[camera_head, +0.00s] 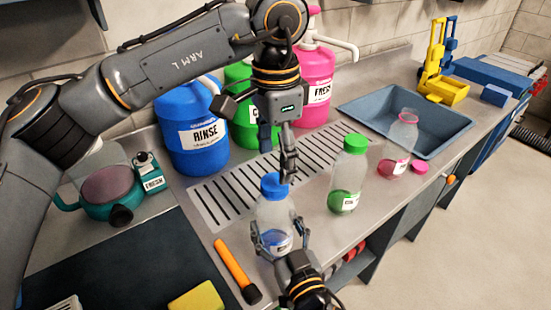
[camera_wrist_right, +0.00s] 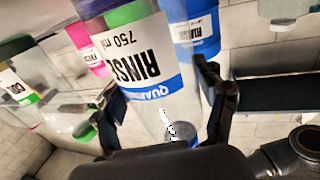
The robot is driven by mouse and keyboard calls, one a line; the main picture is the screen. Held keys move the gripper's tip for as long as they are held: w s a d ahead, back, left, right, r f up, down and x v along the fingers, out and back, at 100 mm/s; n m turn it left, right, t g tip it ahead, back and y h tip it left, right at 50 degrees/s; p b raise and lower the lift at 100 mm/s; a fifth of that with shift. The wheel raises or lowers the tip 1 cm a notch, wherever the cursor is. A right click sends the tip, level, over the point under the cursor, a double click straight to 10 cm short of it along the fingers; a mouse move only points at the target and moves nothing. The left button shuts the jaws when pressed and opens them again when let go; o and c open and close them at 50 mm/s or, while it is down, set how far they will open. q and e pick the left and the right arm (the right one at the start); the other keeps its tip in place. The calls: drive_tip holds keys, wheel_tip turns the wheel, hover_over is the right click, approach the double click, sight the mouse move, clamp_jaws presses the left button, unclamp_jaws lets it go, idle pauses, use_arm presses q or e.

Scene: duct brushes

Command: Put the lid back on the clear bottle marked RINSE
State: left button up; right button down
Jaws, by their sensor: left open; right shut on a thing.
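The clear bottle marked RINSE (camera_head: 274,213) stands upright near the counter's front in the head view, with blue liquid low inside. Its label (camera_wrist_right: 140,65) shows in the right wrist view. The blue lid (camera_head: 271,185) sits at the top of the bottle; whether it is seated or tight I cannot tell. My right gripper (camera_head: 281,246) is shut around the lower part of the bottle. My left gripper (camera_head: 287,178) points down, open, with its fingertips close beside the lid; the head view does not show clearly whether they touch it.
A green-capped bottle (camera_head: 347,174) and an open pink-liquid bottle (camera_head: 398,145) stand to the right, with a pink lid (camera_head: 419,167) beside them. Blue (camera_head: 190,130) and pink (camera_head: 315,85) jugs stand behind. An orange-handled tool (camera_head: 234,266) and yellow sponge (camera_head: 197,297) lie in front.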

use_arm(q)
drive_tip(key=shift+c, duration=0.4)
drive_tip(key=n, duration=0.4)
drive_tip(key=shift+r+n, duration=0.15)
drive_tip(key=shift+n, duration=0.15)
drive_tip(key=n, duration=0.6)
drive_tip(key=shift+r+n, duration=0.25)
drive_tip(key=shift+n, duration=0.05)
drive_tip(key=n, duration=0.4)
drive_tip(key=shift+r+n, duration=0.2)
drive_tip(key=shift+n, duration=0.1)
drive_tip(key=n, duration=0.6)
drive_tip(key=shift+r, duration=0.2)
drive_tip(key=n, duration=0.7)
drive_tip(key=shift+r, duration=0.25)
drive_tip(key=n, duration=0.4)
drive_tip(key=shift+r+n, duration=0.2)
drive_tip(key=shift+n, duration=0.1)
drive_tip(key=n, duration=0.4)
drive_tip(key=shift+r, duration=0.15)
drive_tip(key=n, duration=0.5)
drive_tip(key=shift+r+n, duration=0.2)
drive_tip(key=shift+n, duration=0.1)
